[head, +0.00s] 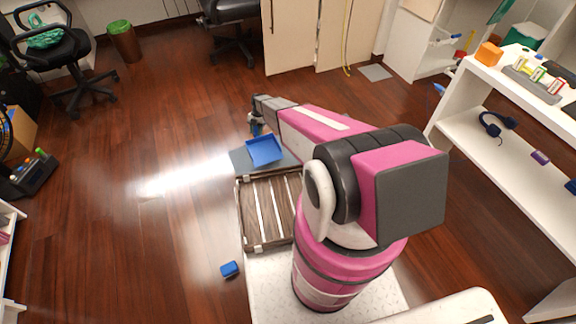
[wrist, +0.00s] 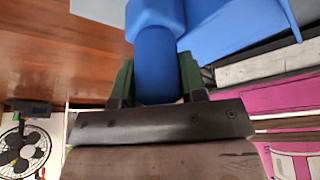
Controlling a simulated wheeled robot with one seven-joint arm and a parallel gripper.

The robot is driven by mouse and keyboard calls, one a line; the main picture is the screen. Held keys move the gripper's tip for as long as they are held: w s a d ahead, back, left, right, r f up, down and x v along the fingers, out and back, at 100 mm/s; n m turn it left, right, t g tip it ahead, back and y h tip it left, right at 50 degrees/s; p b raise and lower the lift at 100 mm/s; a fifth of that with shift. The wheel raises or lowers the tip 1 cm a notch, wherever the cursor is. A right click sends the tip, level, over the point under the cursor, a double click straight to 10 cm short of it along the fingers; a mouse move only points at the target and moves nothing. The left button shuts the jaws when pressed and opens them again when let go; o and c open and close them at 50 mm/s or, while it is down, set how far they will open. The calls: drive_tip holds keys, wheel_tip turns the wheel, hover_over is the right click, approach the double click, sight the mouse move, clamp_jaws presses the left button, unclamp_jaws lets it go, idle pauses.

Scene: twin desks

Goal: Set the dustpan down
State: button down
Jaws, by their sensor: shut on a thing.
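The blue dustpan (head: 264,150) shows in the head view beyond the slatted wooden tray, over or on a flat grey panel (head: 240,161). I cannot tell whether it touches the panel. My gripper (head: 256,127) is at the far end of my outstretched arm, at the dustpan's handle end. In the wrist view the dark green fingers of my gripper (wrist: 156,78) are shut on the thick blue handle of the dustpan (wrist: 157,62). The pan part extends to the upper right there. The handle's lower end is hidden behind the gripper body.
The slatted tray (head: 261,212) lies beside my arm. A small blue block (head: 229,269) is on the floor. White shelves (head: 500,135) with several items stand at right. Office chairs (head: 62,50) and a bin (head: 124,42) are farther back. The floor at left is largely clear.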

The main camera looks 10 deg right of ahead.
drive_tip(key=shift+w+d+f, duration=0.3)
drive_tip(key=shift+d+f, duration=1.55)
drive_tip(key=shift+d, duration=0.05)
drive_tip(key=shift+w+d+f, duration=0.25)
drive_tip(key=shift+d+f, duration=1.6)
drive_tip(key=shift+d, duration=0.05)
drive_tip(key=shift+w+d+f, duration=0.3)
drive_tip(key=shift+d+f, duration=1.55)
drive_tip(key=shift+d, duration=0.05)
drive_tip(key=shift+f, duration=0.1)
drive_tip(key=c, duration=0.7)
unclamp_jaws()
